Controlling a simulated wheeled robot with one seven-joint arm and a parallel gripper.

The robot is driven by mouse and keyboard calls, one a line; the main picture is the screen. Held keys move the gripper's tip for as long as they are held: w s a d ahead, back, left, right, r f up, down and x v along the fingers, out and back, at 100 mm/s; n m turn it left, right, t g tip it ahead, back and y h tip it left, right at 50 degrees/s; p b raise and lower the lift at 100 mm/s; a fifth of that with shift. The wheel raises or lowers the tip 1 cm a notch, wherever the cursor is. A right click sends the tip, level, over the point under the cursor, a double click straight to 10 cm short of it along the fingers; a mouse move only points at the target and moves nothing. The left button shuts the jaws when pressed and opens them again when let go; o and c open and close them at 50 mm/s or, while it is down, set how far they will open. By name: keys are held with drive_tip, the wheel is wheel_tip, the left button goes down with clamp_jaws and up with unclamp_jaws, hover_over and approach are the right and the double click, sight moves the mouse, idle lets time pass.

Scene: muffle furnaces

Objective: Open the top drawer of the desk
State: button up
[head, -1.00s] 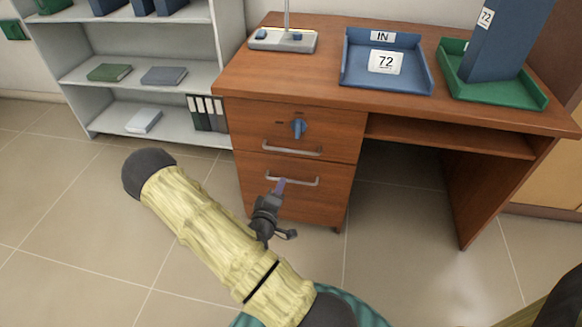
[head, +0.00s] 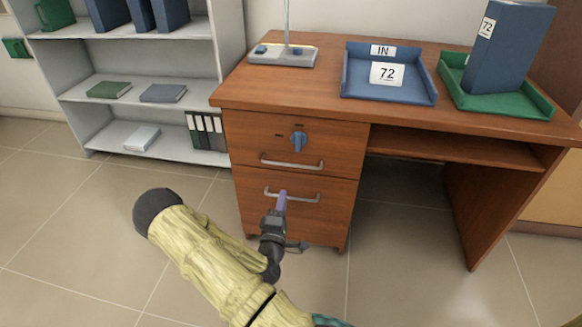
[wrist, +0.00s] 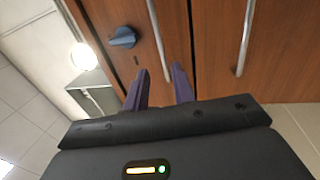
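The wooden desk (head: 400,118) has two drawers stacked on its left side. The top drawer (head: 245,130) is closed and has a blue knob (head: 298,140) and a metal bar handle (head: 292,164). In the wrist view, the knob (wrist: 122,37) and the top handle (wrist: 157,30) show sideways. My gripper (head: 282,196) is open and empty, with its purple fingers in front of the drawers. In the wrist view, the top handle lines up with the gap between the fingertips (wrist: 160,68); I cannot tell how far off it is.
The lower drawer (head: 260,215) is closed, and its handle (head: 303,199) lies behind my fingers in the head view. A blue tray (head: 345,80), a green tray (head: 535,105) with a blue binder (head: 510,45), and a lamp base (head: 284,56) stand on the desk. A grey shelf (head: 110,62) stands left.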

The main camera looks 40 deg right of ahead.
sight(291, 165)
drive_tip(key=b+x, duration=0.3)
drive_tip(key=x, duration=1.1)
clamp_jaws()
